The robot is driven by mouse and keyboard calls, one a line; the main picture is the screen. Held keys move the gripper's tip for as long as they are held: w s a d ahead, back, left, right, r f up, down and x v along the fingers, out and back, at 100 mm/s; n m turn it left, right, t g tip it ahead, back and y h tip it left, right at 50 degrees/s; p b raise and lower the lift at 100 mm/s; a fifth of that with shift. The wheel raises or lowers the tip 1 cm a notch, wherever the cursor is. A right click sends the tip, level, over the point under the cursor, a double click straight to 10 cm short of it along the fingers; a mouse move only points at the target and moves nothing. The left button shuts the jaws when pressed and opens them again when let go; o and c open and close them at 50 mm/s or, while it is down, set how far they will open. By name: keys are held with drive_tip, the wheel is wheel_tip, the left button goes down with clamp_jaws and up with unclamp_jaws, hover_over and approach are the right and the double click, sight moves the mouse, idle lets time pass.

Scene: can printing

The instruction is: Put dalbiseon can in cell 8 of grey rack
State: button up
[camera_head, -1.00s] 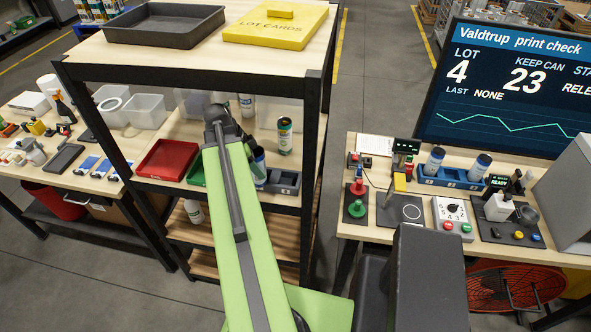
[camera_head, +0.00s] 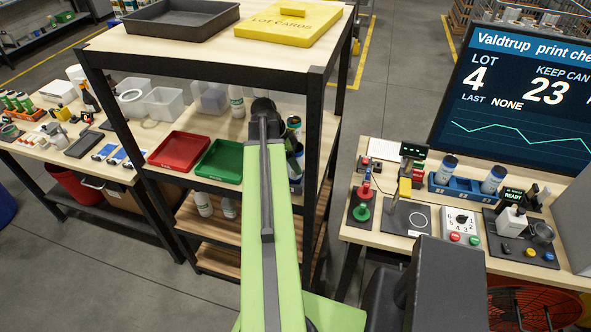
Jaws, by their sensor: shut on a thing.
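My green arm reaches over the middle shelf and hides much of what lies behind it. My gripper (camera_head: 290,143) is mostly hidden at the arm's right side, by the shelf post. It is shut on a can (camera_head: 297,160), which shows only in part; I cannot read its name. Another can (camera_head: 293,122), with a green and orange label, stands behind it on the shelf. A dark blue-grey rack (camera_head: 296,186) shows only as a sliver between arm and post; its cells and their numbers cannot be seen.
A red tray (camera_head: 179,152) and a green tray (camera_head: 220,160) lie left of my arm. The black shelf post (camera_head: 311,170) stands close on the right. A blue rack (camera_head: 455,187) with two cans is on the right table. Grey floor lies between shelf and table.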

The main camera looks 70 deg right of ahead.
wheel_tip(320, 180, down, 2)
drive_tip(key=shift+f+b, duration=0.15)
drive_tip(key=shift+b, duration=0.15)
drive_tip(key=shift+w+a+r, duration=0.1)
drive_tip(key=shift+w+r, duration=0.1)
drive_tip(key=shift+w, duration=0.2)
drive_tip(key=shift+s+f, duration=0.1)
drive_tip(key=shift+f, duration=0.05)
drive_tip(key=o, duration=1.6)
drive_tip(key=shift+c, duration=0.2)
drive_tip(key=shift+r+p, duration=0.35)
drive_tip(key=shift+p, duration=0.05)
drive_tip(key=p+v, duration=0.6)
drive_tip(key=v, duration=0.1)
drive_tip(key=shift+p, duration=0.3)
